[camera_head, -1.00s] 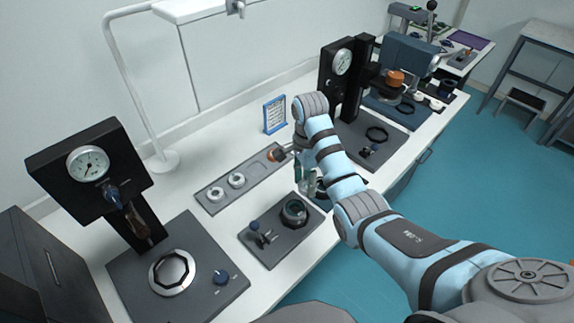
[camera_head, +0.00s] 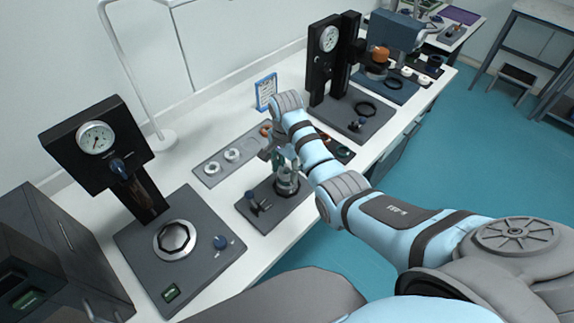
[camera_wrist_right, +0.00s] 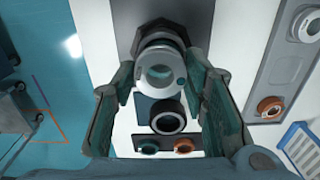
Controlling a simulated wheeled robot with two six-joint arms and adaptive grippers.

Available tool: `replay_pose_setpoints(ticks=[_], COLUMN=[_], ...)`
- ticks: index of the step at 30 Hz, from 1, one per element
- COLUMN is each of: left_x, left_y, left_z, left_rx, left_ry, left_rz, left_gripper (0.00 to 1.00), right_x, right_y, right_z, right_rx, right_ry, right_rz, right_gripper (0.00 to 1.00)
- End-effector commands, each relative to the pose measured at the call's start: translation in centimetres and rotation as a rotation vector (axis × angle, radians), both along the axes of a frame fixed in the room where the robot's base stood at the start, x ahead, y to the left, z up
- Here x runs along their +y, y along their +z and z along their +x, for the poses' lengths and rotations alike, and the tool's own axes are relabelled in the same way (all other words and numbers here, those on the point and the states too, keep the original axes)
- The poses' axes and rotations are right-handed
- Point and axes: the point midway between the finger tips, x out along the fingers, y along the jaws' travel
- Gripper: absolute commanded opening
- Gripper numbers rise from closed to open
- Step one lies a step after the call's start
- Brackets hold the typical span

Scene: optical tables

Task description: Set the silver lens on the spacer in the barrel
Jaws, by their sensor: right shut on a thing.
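The barrel (camera_head: 288,187) is a dark upright cylinder with a shiny rim on a dark grey fixture board (camera_head: 260,212) in the head view. My right gripper (camera_head: 284,160) is directly over or at its mouth, pointing down. In the right wrist view the gripper (camera_wrist_right: 160,80) is shut on the silver lens (camera_wrist_right: 158,76), a pale ring with a clear centre between the fingertips. The lens overlaps the barrel (camera_wrist_right: 155,38) there; I cannot tell whether they touch. The spacer inside is hidden. My left gripper is not in view.
A grey lens rack (camera_head: 208,172) with two silver lenses, an empty slot and an orange-rimmed piece lies behind. A black gauge press (camera_head: 100,140) stands left, another (camera_head: 328,60) right. A blue-framed card (camera_head: 266,92) stands behind.

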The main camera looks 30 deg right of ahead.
Motion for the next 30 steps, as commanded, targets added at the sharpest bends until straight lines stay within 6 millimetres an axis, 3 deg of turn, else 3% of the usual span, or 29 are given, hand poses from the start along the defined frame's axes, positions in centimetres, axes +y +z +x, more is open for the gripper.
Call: replay_pose_setpoints(ticks=[11,30], left_x=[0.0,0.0], left_y=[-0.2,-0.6], left_z=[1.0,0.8], left_rx=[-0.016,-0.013], left_ry=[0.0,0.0], left_rz=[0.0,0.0], left_gripper=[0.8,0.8], right_x=[-0.2,-0.3], right_y=[-0.5,-1.4], right_z=[0.0,0.1], right_rx=[0.002,0.001], right_ry=[-0.003,-0.002], right_rz=[-0.001,0.0], right_gripper=[0.12,0.12])
